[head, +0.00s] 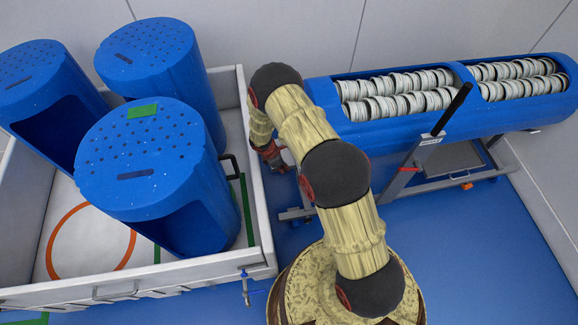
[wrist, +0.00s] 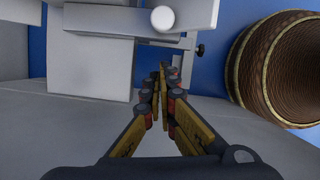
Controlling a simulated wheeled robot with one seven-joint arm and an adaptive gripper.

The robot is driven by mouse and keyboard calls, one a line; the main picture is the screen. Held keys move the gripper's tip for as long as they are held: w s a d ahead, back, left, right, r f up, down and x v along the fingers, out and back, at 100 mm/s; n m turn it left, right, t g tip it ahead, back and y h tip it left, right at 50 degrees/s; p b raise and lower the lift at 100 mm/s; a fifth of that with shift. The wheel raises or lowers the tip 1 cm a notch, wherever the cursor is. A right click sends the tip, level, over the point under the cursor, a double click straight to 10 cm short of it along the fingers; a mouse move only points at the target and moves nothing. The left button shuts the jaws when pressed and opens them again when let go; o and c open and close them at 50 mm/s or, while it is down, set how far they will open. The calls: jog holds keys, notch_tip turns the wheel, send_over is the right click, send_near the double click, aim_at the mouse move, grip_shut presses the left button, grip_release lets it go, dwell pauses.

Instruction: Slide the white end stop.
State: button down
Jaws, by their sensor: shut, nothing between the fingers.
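My gripper (wrist: 163,78) points away from the camera in the wrist view, its yellow fingers closed together and empty. In the head view my gripper (head: 281,166) shows small and low, just right of the white tray's wall and partly hidden by my arm. In the wrist view a pale block (wrist: 90,65) lies left of the fingertips. A white bar with a round white end (wrist: 162,19) is beyond them, apart from them in the picture. I cannot tell whether either is the white end stop; nothing in the head view shows it clearly.
A white-walled tray (head: 262,215) at left holds upright blue tubs (head: 150,165). At right a blue tub (head: 395,135) lies on a wheeled carrier (head: 415,160), filled with rows of white rings and fitted with a black handle (head: 452,108). Blue floor (head: 480,240) is clear at front right.

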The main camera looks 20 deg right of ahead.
jog(key=p+v, duration=0.3)
jog(key=v, duration=0.7)
